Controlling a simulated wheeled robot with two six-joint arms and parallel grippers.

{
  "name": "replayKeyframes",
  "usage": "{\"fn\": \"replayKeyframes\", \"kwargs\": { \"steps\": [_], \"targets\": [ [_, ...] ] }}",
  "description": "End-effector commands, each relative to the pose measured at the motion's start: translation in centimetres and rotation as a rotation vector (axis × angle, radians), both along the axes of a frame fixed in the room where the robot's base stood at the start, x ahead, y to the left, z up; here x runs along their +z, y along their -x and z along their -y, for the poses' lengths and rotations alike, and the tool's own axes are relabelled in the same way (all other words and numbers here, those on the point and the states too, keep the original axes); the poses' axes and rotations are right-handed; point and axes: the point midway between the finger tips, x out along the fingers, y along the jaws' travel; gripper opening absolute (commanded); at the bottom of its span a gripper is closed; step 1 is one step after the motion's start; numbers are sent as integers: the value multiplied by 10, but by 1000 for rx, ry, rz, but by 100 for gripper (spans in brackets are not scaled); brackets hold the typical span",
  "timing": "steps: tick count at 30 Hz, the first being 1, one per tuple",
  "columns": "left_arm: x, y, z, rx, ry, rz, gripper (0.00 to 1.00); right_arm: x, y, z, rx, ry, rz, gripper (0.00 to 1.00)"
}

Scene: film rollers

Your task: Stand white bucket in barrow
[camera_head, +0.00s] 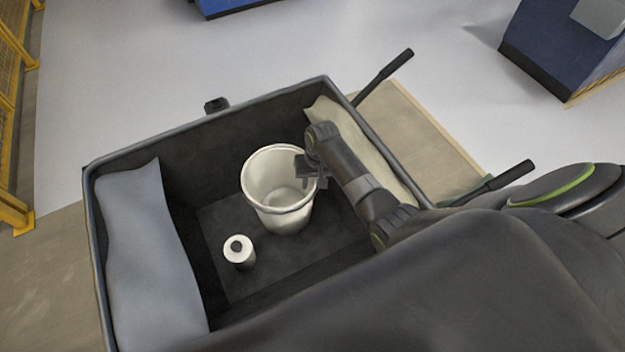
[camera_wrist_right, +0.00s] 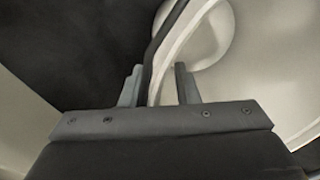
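The white bucket (camera_head: 283,190) stands upright, or nearly so, inside the dark barrow (camera_head: 215,118), its open top facing up. My right gripper (camera_head: 312,170) is at the right side of the bucket's rim. In the right wrist view the bucket (camera_wrist_right: 270,70) fills the right side, and its rim and a dark strip pass between the two fingers (camera_wrist_right: 160,84). The fingers are apart, with a gap around the rim. My left gripper is not in view.
A white roll (camera_head: 239,252) with a dark core stands on the barrow floor, left of and nearer than the bucket. A grey-blue sheet (camera_head: 150,255) drapes the left wall, a cream one (camera_head: 365,140) the right. Two handles (camera_head: 385,78) stick out at right.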

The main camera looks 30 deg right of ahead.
Motion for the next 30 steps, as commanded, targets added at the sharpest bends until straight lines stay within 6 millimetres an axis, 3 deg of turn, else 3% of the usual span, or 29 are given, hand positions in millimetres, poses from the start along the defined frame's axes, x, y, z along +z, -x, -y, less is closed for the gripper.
{"fn": "replayKeyframes", "kwargs": {
  "steps": [5,8,21,30],
  "targets": [
    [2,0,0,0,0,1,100,5,0,0,0,0,0,28],
    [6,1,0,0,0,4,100,19,0,2,0,0,2,28],
    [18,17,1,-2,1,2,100,106,3,12,1,0,2,28],
    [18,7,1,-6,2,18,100,122,4,14,-1,0,0,28]
  ]
}}
